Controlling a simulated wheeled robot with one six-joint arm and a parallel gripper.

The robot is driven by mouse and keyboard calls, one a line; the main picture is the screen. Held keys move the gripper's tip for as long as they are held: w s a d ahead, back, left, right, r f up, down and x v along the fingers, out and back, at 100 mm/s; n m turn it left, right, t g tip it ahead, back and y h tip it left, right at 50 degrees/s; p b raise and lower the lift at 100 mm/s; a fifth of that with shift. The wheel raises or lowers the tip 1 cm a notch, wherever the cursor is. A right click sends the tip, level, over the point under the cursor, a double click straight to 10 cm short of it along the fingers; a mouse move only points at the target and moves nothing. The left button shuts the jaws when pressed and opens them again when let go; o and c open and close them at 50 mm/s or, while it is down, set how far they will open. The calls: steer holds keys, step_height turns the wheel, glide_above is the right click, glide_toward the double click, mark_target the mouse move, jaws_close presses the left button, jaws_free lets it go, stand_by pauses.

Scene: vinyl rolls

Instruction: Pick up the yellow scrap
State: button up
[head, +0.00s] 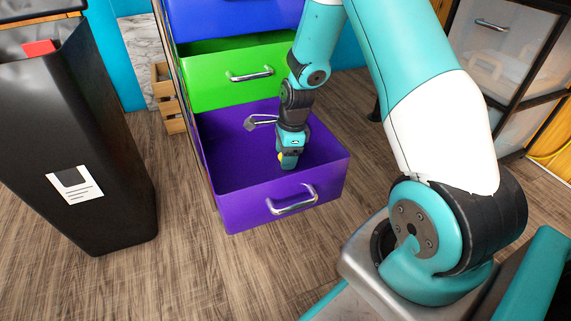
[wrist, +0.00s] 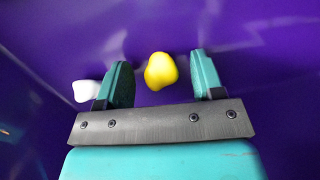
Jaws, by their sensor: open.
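The yellow scrap (wrist: 160,71) is a small crumpled lump on the purple floor of the open drawer. In the wrist view it lies between the two fingers of my gripper (wrist: 162,80), with a gap to each. In the head view my gripper (head: 289,164) points down inside the purple drawer (head: 270,200), and a sliver of the yellow scrap (head: 281,157) shows beside it. The fingers are open and hold nothing. The rest of the scrap is hidden by the gripper in the head view.
A white lump (wrist: 86,91) lies just outside the left finger. The purple drawer's walls surround my gripper. The green drawer (head: 240,75) above is partly open. A black bin (head: 75,140) with something red in it stands at the left.

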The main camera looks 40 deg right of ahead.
steer(key=c, duration=1)
steer(key=shift+r, duration=0.1)
steer(key=shift+r+p, duration=0.75)
steer(key=shift+p, duration=0.25)
steer(key=s+p, duration=0.1)
steer(key=s, duration=0.1)
steer(key=s+a+p, duration=0.1)
steer(key=s+p, duration=0.1)
steer(key=shift+s+a+r, duration=0.1)
steer(key=shift+s+r, duration=0.1)
step_height(320, 180, up, 13)
steer(key=p, duration=0.7)
steer(key=shift+w, duration=0.25)
